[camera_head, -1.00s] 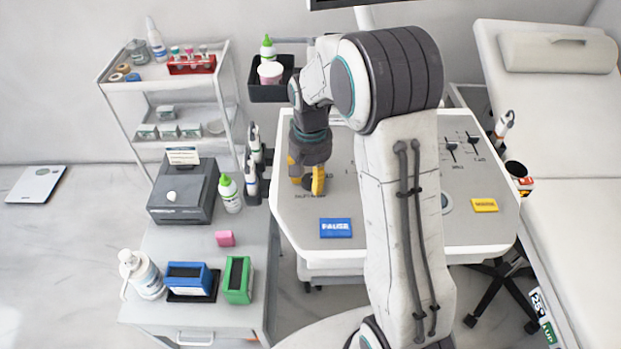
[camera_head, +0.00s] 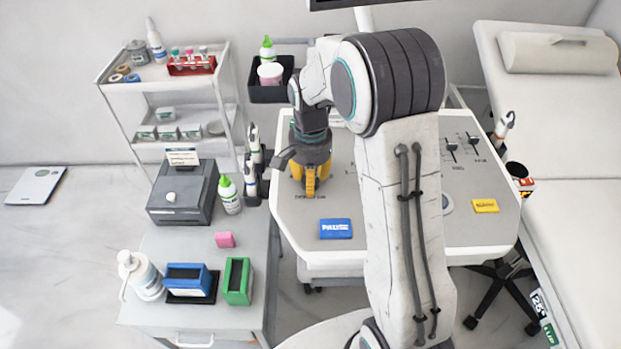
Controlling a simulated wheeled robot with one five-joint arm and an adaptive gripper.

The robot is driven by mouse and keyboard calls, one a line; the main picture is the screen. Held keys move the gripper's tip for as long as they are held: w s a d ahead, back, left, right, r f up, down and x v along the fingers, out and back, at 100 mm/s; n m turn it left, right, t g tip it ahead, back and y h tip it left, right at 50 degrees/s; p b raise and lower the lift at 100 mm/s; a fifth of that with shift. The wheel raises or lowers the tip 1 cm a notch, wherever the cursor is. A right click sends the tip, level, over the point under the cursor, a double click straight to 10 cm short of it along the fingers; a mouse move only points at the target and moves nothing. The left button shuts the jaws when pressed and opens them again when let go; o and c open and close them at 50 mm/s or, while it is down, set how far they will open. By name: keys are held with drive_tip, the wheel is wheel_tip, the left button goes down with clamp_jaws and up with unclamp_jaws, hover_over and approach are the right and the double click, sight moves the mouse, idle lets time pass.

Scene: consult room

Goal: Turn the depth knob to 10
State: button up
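My gripper (camera_head: 311,186), with yellow fingers, points straight down at the left part of the grey console panel (camera_head: 290,213). It is low over the spot where a dark round knob sits. The fingers and gripper body now hide the knob, so its pointer and setting cannot be read. A small printed label shows just in front of the fingers, too blurred to read. One finger faces the camera, and I cannot tell whether the fingers press on the knob.
A blue PAUSE button (camera_head: 335,229) lies just in front of the gripper. A yellow button (camera_head: 485,206) and dark sliders (camera_head: 451,147) are on the panel's right. Probes (camera_head: 252,165) stand along the left edge. My arm covers the panel's middle.

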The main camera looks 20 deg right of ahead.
drive_tip(key=shift+s+f, duration=0.1)
drive_tip(key=shift+s, duration=0.05)
drive_tip(key=o, duration=1.2)
drive_tip(key=shift+r, duration=0.2)
wheel_tip(320, 180, up, 12)
drive_tip(key=shift+f, duration=0.15)
idle(0.4)
